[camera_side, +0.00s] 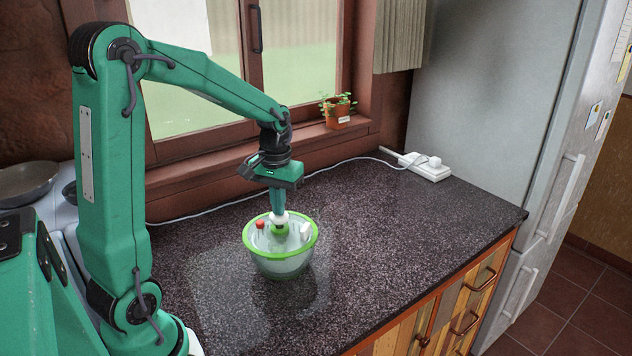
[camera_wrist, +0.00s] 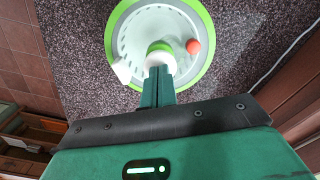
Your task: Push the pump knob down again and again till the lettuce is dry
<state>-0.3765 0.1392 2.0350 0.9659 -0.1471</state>
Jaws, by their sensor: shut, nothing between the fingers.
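The salad spinner, a pale bowl with a bright green rim (camera_side: 255,259), stands upright on the counter. Its lid with the green rim (camera_wrist: 112,38) fills the top middle of the wrist view. The green-and-white pump knob (camera_wrist: 160,48) is at the lid's centre; its green part also shows in the side view (camera_side: 279,230). My gripper (camera_side: 278,211) points straight down over the knob, fingers together and empty; it also shows in the wrist view (camera_wrist: 158,72). The tips appear at or just above the knob; contact cannot be told. No lettuce can be made out.
A red button (camera_side: 260,225) and a white tab (camera_side: 304,231) stand up from the lid on either side of the knob. A white power strip (camera_side: 427,167) and cable lie behind. A potted plant (camera_side: 338,117) is on the sill. The speckled counter (camera_side: 410,220) is clear to the right.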

